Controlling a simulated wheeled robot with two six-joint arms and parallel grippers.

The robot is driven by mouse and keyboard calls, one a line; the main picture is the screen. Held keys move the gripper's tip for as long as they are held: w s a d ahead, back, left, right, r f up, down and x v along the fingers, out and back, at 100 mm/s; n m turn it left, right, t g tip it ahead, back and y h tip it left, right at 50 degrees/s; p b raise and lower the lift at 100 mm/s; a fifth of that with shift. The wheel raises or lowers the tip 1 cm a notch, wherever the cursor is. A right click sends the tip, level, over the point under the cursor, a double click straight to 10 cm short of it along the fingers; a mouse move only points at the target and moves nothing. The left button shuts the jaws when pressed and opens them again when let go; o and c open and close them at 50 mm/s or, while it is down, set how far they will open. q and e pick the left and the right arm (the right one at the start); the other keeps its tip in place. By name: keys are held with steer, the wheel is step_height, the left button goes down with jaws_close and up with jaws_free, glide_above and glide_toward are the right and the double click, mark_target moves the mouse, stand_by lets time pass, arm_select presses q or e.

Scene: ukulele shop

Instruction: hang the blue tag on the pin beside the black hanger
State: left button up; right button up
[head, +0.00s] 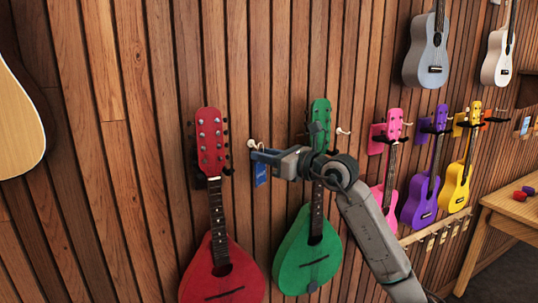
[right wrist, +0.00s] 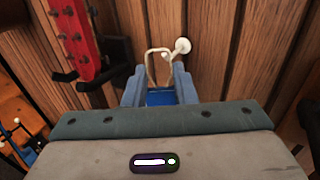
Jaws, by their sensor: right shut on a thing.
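My right gripper (head: 258,156) is shut on the blue tag (head: 261,174), which hangs below the fingers close to the wall. In the right wrist view, the blue tag (right wrist: 160,97) is between the fingers and its pale loop (right wrist: 152,66) stands up beyond them. A white round-headed pin (right wrist: 182,46) is right at the loop's upper right; I cannot tell whether the loop is around its stem. The pin (head: 252,143) also shows in the head view, just right of the black hanger (head: 226,171) that holds the red mandolin. My left gripper is out of view.
The red mandolin (head: 219,262) hangs left of the gripper, and the green mandolin (head: 309,252) hangs behind my right arm. Another white pin (head: 342,131) is right of the green one.

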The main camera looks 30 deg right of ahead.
steer(key=shift+w, duration=0.8)
steer(key=shift+w+d+f, duration=0.1)
steer(key=shift+w+f, duration=0.5)
steer(key=o, duration=1)
